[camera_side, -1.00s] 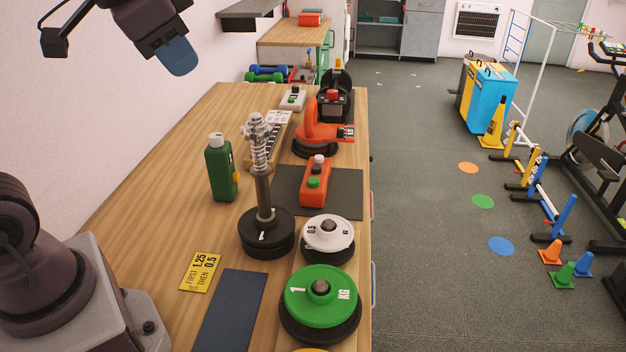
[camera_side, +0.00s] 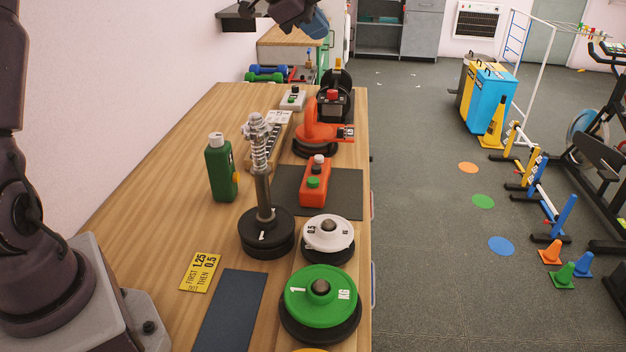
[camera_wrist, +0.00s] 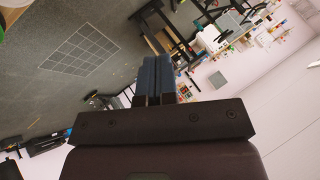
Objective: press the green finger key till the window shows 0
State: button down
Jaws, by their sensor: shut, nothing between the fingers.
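My gripper (camera_side: 318,24) is at the top edge of the side view, high above the far end of the bench, touching nothing. Its blue fingers are together and empty in the wrist view (camera_wrist: 156,76). An orange box with a green key (camera_side: 314,183) and a pale cap lies on a dark mat at mid-bench. Farther back, a small white box (camera_side: 292,99) has a dark knob and a small green spot. An orange curved device (camera_side: 318,134) on a black base stands between them. I cannot make out a number window on any of these.
A yellow card (camera_side: 200,272) lies flat. The bench's left side is mostly clear.

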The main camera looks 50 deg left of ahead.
jog(key=a, duration=0.3)
send_over(313, 181)
notch_tip(313, 181, down, 22)
jog(key=shift+f, duration=4.4)
jog(key=shift+f, duration=0.4)
